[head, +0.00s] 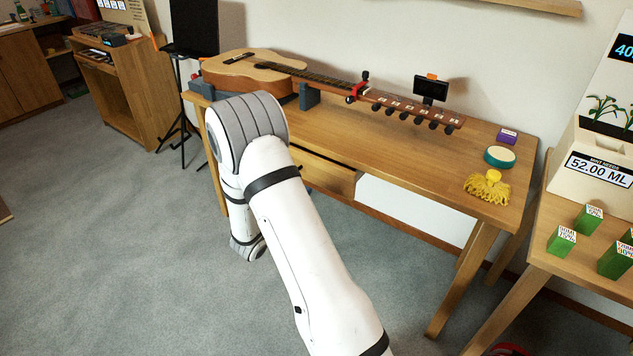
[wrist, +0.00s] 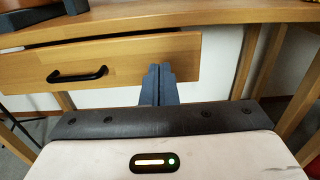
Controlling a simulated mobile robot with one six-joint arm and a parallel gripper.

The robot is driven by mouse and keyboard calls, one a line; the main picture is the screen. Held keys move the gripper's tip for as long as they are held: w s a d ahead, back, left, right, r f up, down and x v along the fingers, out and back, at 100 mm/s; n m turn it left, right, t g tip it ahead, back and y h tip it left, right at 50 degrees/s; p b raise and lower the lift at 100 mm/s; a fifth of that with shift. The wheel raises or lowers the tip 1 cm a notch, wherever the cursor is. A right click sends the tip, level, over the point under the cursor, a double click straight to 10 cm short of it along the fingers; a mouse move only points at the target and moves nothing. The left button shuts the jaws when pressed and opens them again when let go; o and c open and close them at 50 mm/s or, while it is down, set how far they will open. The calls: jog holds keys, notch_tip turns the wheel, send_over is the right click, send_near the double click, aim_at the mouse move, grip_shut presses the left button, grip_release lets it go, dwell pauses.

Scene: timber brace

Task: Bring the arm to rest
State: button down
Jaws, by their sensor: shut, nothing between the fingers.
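My gripper (wrist: 159,72) shows in the wrist view, its two dark fingers together with nothing between them. It points toward the wooden drawer front (wrist: 120,65) with a black handle (wrist: 77,75) under the table edge; I cannot tell the exact gap.
A black stand (head: 180,100) is at left. Grey floor (head: 110,240) is clear.

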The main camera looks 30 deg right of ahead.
jog(key=s+r+m+g+y+p, duration=0.5)
jog(key=s+r+m+g+p, duration=0.45)
jog(key=s+r+m, duration=0.7)
jog(key=s+a+r+m+t+y+p, duration=0.1)
jog(key=s+a+r+m+y+p, duration=0.2)
jog(key=r, duration=0.5)
jog(key=s+a+r+m+t+y+p, duration=0.2)
jog(key=s+a+r+m+y+p, duration=0.2)
jog(key=s+a+r+y, duration=0.3)
jog(key=shift+s+a+r+y+p, duration=0.45)
jog(key=shift+s+a+p, duration=0.25)
jog(key=shift+a, duration=0.6)
